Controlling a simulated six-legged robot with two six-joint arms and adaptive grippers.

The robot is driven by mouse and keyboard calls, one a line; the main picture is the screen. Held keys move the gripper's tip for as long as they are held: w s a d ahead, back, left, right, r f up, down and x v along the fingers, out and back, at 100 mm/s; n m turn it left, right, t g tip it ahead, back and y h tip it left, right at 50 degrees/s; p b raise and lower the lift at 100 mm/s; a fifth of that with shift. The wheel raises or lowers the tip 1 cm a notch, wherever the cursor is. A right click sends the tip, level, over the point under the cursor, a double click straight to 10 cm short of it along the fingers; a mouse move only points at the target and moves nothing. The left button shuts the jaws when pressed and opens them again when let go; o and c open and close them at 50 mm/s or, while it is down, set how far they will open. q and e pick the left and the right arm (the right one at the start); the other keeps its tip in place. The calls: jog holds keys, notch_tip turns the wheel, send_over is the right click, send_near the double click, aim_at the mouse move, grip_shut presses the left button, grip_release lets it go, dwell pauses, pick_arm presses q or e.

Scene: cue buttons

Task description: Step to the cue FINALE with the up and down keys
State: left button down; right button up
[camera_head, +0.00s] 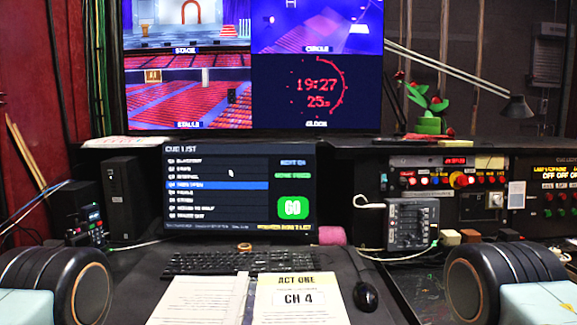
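The cue list screen (238,190) stands on the desk in the middle of the head view. It shows a column of cue names with one row highlighted in blue (217,185). The names are small and blurred; the row just under the blue one may read FINALE, but I cannot tell for sure. A green GO box (293,207) shows at the screen's right. The black keyboard (215,263) lies in front of the screen, its lower edge partly covered by papers. Its up and down keys are too small to make out. Neither gripper is in view; only parts of my arms show at the lower corners.
An open script (287,300) lies in front of the keyboard, with a black mouse (365,296) at its right. A small mixer (412,223) and a button panel (458,178) stand at the right. A large monitor (253,68) hangs behind.

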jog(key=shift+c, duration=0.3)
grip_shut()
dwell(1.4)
